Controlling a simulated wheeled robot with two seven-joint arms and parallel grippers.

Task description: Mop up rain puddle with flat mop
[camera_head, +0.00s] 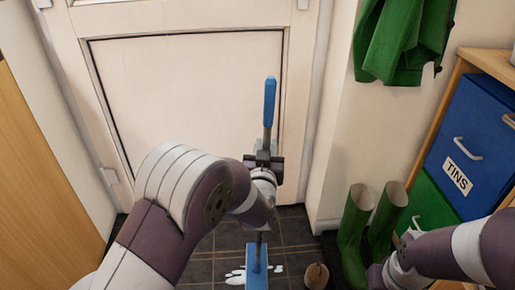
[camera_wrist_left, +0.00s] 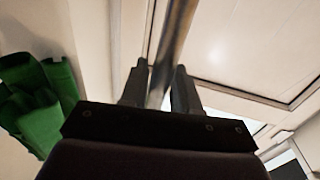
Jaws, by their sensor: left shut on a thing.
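The flat mop stands nearly upright in the middle of the head view, with a blue grip (camera_head: 270,102) at the top and a blue flat head (camera_head: 257,275) down on the floor. My left gripper (camera_head: 263,158) is shut on its pole just below the blue grip. The left wrist view shows the metal pole (camera_wrist_left: 173,50) between the two fingers (camera_wrist_left: 160,88). The rain puddle (camera_head: 236,277) shows as pale patches on both sides of the mop head, which covers part of it. My right gripper (camera_head: 377,278) is low at the right, its fingers unclear.
A closed white door (camera_head: 190,95) stands ahead. Green boots (camera_head: 355,235) stand right of the puddle, near my right arm. A small brown object (camera_head: 316,275) sits on the dark tiles (camera_head: 290,228). A green coat (camera_head: 400,40) hangs above; a shelf with a blue drawer (camera_head: 475,130) is at right.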

